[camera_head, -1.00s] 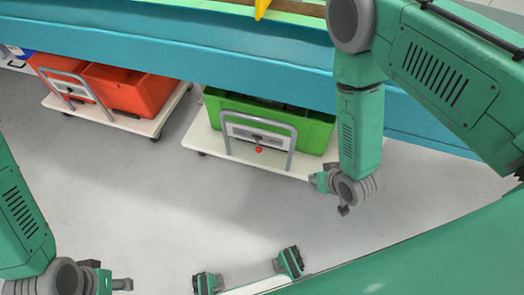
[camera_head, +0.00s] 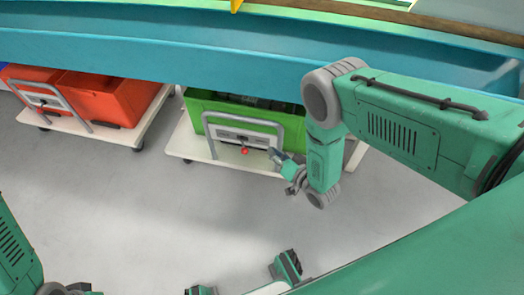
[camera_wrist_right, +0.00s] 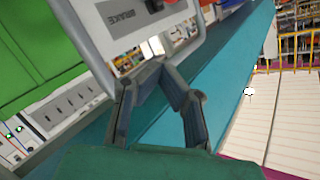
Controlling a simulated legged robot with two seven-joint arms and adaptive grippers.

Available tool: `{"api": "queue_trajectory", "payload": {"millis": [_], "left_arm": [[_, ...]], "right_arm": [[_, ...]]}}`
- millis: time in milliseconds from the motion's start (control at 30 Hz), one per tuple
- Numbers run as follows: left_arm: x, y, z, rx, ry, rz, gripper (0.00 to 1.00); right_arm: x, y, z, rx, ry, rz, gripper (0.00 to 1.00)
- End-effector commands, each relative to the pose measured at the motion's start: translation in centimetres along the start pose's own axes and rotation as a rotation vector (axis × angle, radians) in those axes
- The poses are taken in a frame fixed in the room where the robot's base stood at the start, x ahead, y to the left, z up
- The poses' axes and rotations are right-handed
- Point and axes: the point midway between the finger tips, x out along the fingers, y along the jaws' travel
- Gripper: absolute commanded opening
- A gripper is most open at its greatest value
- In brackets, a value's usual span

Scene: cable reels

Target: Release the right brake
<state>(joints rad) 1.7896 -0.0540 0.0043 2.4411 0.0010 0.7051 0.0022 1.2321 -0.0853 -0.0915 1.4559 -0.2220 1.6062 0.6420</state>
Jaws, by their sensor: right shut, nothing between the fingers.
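The brake panel (camera_head: 243,137) sits inside a grey tubular handle on the white cart (camera_head: 190,148) that carries a green crate (camera_head: 203,103). A red knob (camera_head: 245,151) shows at its lower edge. In the right wrist view the panel, marked BRAKE (camera_wrist_right: 122,19), is at the top, partly cut off. My right gripper (camera_head: 273,154) is just right of the knob, near the handle's right leg. It is shut and empty, its fingertips (camera_wrist_right: 160,70) meeting in front of the handle frame; contact is unclear. Only a sliver of my left gripper (camera_head: 82,288) shows at the bottom edge.
A blue beam (camera_head: 150,45) runs above the carts. Another white cart (camera_head: 150,120) with orange crates (camera_head: 108,98) stands at left. The grey floor (camera_head: 150,190) in front is clear.

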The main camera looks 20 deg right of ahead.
Motion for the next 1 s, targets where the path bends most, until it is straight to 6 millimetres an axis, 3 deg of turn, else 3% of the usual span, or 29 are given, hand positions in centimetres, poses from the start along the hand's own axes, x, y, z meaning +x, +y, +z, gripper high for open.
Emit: {"api": "queue_trajectory", "payload": {"millis": [433,500,633,1000], "left_arm": [[3.8,0.1,0.2,0.001,0.0,0.0,0.4],[4.4,0.1,0.2,0.0,0.0,0.0,0.4],[5.0,0.1,0.3,0.0,0.0,0.0,0.4],[5.2,0.1,0.3,0.001,0.0,0.001,0.4]], "right_arm": [[9.3,-0.2,0.3,-0.007,0.002,-0.002,0.0],[9.2,0.0,1.9,-0.004,-0.004,0.001,0.0],[9.6,0.0,3.2,-0.003,-0.002,0.001,0.0],[9.8,-0.2,3.9,-0.005,0.0,0.002,0.0]]}}
